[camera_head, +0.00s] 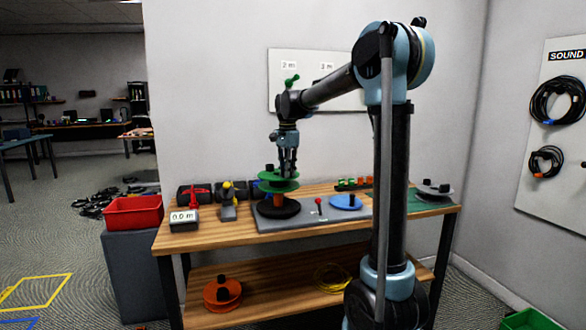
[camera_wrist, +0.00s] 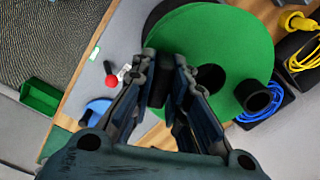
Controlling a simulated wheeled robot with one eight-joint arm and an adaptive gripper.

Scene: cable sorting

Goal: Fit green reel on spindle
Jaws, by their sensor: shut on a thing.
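The green reel (camera_head: 278,187) is above a black round base (camera_head: 290,210) on a grey board, with an orange post (camera_head: 277,201) between them. In the wrist view the green reel (camera_wrist: 235,40) shows a dark central opening and a black knob (camera_wrist: 256,97) near its edge. My gripper (camera_head: 288,172) is over the reel's right side. In the wrist view my gripper (camera_wrist: 165,65) is shut on a dark upright part at the reel, partly hidden by the fingers. I cannot tell whether the reel is around the orange post or just above it.
The grey board also bears a red-knobbed lever (camera_head: 318,202) and a blue disc (camera_head: 345,202). Dark bins with a red and a yellow item stand left of it. A red bin (camera_head: 133,211) is beside the table. An orange reel (camera_head: 222,294) lies on the lower shelf.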

